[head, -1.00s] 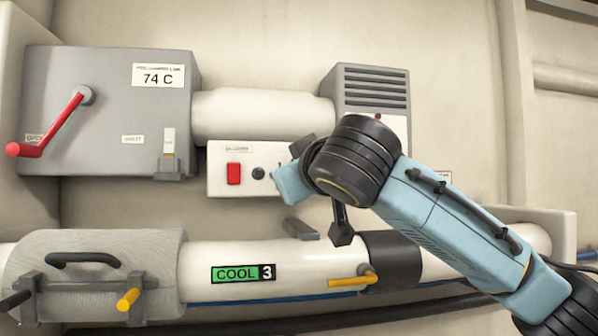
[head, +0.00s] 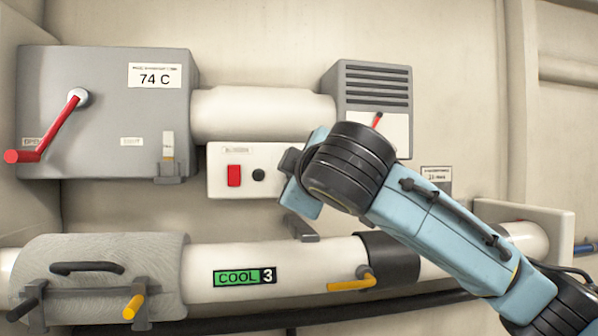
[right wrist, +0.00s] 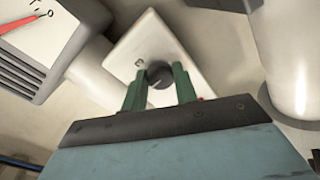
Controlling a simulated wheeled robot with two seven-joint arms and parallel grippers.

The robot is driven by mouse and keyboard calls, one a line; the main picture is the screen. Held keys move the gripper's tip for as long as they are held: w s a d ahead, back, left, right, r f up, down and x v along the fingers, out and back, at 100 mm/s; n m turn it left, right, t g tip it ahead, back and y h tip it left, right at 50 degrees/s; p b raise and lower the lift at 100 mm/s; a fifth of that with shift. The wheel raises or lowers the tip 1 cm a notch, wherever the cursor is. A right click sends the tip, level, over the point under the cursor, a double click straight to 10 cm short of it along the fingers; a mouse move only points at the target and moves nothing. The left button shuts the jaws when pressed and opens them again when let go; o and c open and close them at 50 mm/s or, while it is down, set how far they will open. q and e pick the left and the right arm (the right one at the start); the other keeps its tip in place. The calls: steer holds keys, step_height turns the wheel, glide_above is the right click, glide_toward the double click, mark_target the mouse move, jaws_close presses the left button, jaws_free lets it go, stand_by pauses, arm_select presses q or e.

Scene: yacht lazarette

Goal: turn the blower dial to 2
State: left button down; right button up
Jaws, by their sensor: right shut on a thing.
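In the right wrist view, my right gripper (right wrist: 158,76) has its two green fingers shut on a dark round dial (right wrist: 159,82) on a white panel (right wrist: 187,43). A small mark shows on the panel just beside the dial. The dial's setting cannot be read. In the head view, my right arm covers the right end of the white panel (head: 215,185), and the fingertips and gripped dial are hidden. A red switch (head: 234,175) and a black round button (head: 258,174) show on the panel's left part. My left gripper is not in view.
A vented grey box (head: 345,90) with a red pointer (head: 377,119) stands above right. A grey box (head: 110,100) with a red crank (head: 50,135) is at left. Below runs a white pipe (head: 205,265) with a "COOL 3" label (head: 245,277) and a yellow lever (head: 352,282).

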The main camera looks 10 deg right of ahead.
stand_by(0.4)
steer(key=o, duration=1)
steer(key=shift+c, duration=0.2)
steer(key=shift+s, duration=0.15)
steer(key=s+r+b, duration=0.1)
steer(key=s+b, duration=0.2)
steer(key=s, duration=1)
steer(key=shift+d, duration=0.25)
